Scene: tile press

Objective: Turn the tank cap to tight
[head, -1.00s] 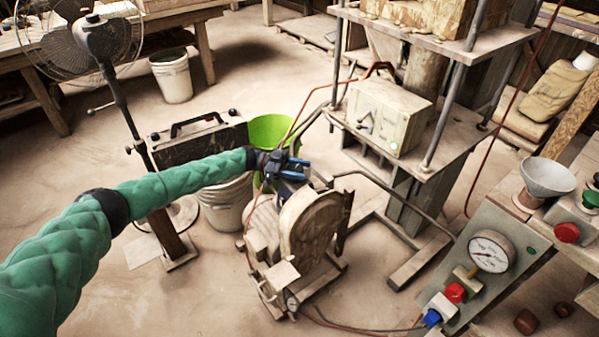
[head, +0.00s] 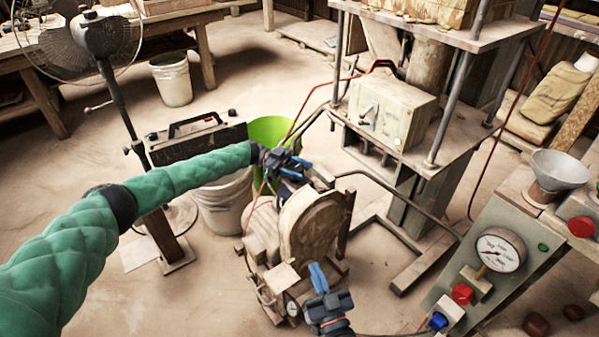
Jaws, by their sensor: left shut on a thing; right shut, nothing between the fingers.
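The pump unit with the tank (head: 312,232) stands on the floor in the middle of the head view, dusty and beige with a rounded front. My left gripper (head: 293,168) is at the back top of this unit, its arm reaching in from the left. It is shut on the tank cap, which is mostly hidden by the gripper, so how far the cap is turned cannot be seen. My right gripper (head: 318,276) is shut and empty, low in front of the unit, with its blue fingers pointing up.
A green bucket (head: 268,131) and a white bucket (head: 222,205) stand behind and left of the unit. The press frame (head: 430,150) is behind right. A control box with a gauge (head: 501,249) and buttons is at right. Hoses cross the floor.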

